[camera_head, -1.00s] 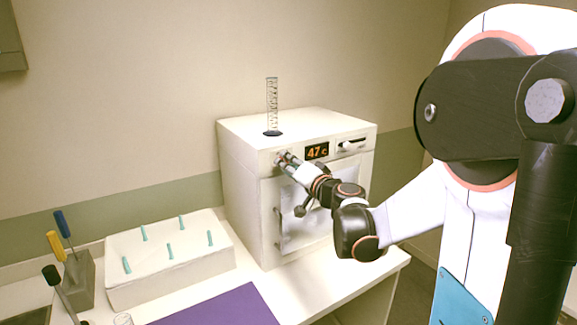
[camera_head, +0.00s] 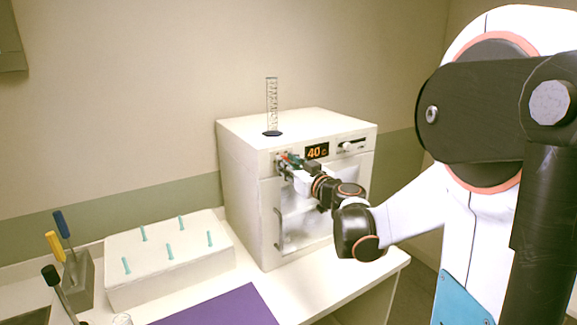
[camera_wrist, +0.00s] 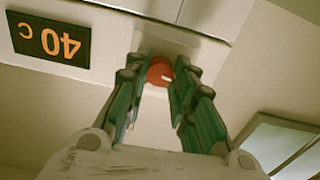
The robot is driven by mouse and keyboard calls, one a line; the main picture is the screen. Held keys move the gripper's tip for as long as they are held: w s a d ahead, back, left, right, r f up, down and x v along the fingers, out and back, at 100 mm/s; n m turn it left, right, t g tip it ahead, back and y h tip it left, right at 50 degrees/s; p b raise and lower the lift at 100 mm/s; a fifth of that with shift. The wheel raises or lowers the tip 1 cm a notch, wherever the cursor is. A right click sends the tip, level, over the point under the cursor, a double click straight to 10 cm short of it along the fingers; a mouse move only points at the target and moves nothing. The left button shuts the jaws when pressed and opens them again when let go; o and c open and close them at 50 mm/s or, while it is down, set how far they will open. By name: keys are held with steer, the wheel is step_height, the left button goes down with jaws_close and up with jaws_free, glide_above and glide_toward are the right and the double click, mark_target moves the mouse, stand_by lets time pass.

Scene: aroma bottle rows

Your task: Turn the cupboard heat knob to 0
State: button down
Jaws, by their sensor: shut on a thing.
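The white cupboard (camera_head: 240,190) stands on the table, with a lit display (camera_head: 317,152) that reads 40 C. The display also shows upside down in the wrist view (camera_wrist: 50,38). The heat knob (camera_wrist: 160,71) is a round red knob with a pale mark, left of the display in the head view. My gripper (camera_wrist: 161,77) is shut on the knob, with a finger on each side of it. In the head view my gripper (camera_head: 283,164) hides most of the knob.
A graduated cylinder (camera_head: 271,105) stands on top of the cupboard. A slider (camera_head: 351,144) sits right of the display. A white rack (camera_head: 170,270) with several teal pegs, a purple mat (camera_head: 222,307) and a tool holder (camera_head: 79,280) are at the left.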

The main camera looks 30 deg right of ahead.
steer(key=shift+s+f+n, duration=0.1)
steer(key=shift+f+n, duration=0.05)
steer(key=shift+n, duration=0.75)
steer(key=c, duration=1.3)
jaws_free()
steer(key=s, duration=0.7)
steer(key=shift+s+d, duration=0.1)
steer(key=shift+s, duration=0.1)
